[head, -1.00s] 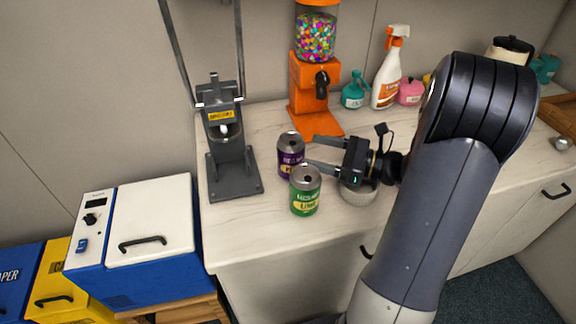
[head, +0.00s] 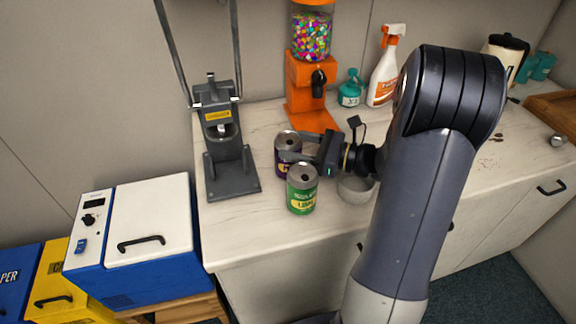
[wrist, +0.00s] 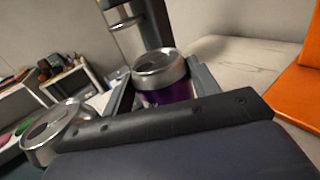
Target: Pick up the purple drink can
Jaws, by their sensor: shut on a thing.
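The purple drink can (head: 287,142) stands upright on the white counter, behind the green can. My gripper (head: 293,147) reaches it from the right, with a finger on either side of it, and is shut on it. In the wrist view the purple can (wrist: 163,82) sits between the two fingers (wrist: 160,88), its silver lid and purple side showing. The green lime can (head: 302,190) stands just in front in the head view. Its silver top (wrist: 55,128) shows outside the fingers at the left of the wrist view.
A grey press (head: 226,150) stands left of the cans. An orange candy dispenser (head: 303,85) is behind them, with a spray bottle (head: 384,75) to its right. A grey bowl (head: 356,190) sits under my gripper. The counter's front left is clear.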

